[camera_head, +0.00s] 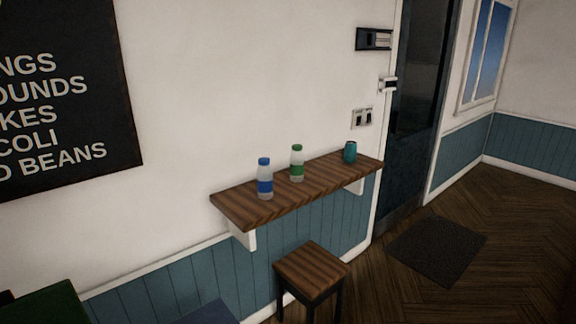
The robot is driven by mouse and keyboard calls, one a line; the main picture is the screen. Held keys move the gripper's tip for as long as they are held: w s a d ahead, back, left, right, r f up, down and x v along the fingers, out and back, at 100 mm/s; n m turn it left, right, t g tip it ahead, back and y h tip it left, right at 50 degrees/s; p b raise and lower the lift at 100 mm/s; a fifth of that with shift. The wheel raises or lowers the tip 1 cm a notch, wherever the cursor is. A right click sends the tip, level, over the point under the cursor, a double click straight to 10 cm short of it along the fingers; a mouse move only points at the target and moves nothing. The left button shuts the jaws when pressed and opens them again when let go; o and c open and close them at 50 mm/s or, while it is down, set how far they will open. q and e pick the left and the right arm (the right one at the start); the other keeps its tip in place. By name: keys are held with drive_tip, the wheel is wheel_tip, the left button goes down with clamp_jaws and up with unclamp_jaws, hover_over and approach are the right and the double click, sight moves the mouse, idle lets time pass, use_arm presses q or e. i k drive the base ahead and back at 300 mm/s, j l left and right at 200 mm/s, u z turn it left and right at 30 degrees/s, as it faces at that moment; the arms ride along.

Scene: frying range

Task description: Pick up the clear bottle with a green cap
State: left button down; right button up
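The clear bottle with a green cap (297,163) stands upright on a wooden wall shelf (325,184) in the head view. It has a green band around its lower part. A similar clear bottle with a blue cap (265,179) stands to its left, nearer the shelf's left end. A teal cup (350,152) stands to its right. The bottles and cup are apart from each other. Neither of my grippers shows in this view.
A stool with a wooden seat (311,268) stands on the floor below the shelf. A dark mat (437,248) lies by the dark door (415,90) at the right. A green surface (48,306) shows at the lower left. Wooden floor is open at the right.

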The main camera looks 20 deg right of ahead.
sight(296, 160)
drive_tip(key=z, duration=0.8)
drive_tip(key=i+l+u, duration=0.1)
drive_tip(key=u, duration=0.5)
drive_tip(key=i+l+u, duration=0.15)
drive_tip(key=l, duration=0.15)
drive_tip(key=i+l+u, duration=0.15)
drive_tip(key=l, duration=0.15)
drive_tip(key=i+l+u, duration=0.15)
drive_tip(key=l, duration=0.2)
drive_tip(key=i+l+u, duration=0.15)
drive_tip(key=l, duration=0.2)
drive_tip(key=l+u, duration=0.15)
drive_tip(key=l, duration=0.2)
